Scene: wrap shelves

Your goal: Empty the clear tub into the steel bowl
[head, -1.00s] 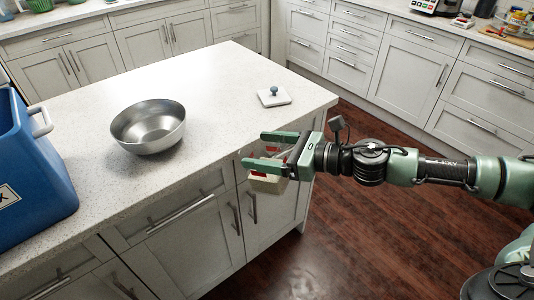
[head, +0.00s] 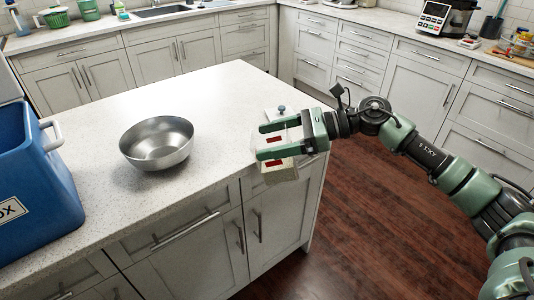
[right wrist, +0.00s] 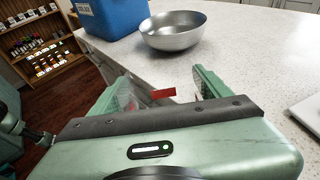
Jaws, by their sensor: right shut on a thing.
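The steel bowl (head: 157,143) stands upright on the pale speckled counter, and it looks empty. It also shows in the right wrist view (right wrist: 173,31). My right gripper (head: 265,140) is shut on the clear tub (head: 279,172), whose see-through walls are hard to make out. Red contents (head: 274,163) show in the tub, and a red piece (right wrist: 162,95) shows between the fingers in the right wrist view. The tub looks roughly upright near the counter's right front edge, to the right of the bowl and apart from it. My left gripper is not in view.
A blue box (head: 32,175) with a pale handle stands at the counter's left. A white lid-like piece with a blue knob (head: 282,109) is mostly hidden behind my right gripper. The counter (head: 190,95) between bowl and gripper is clear.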

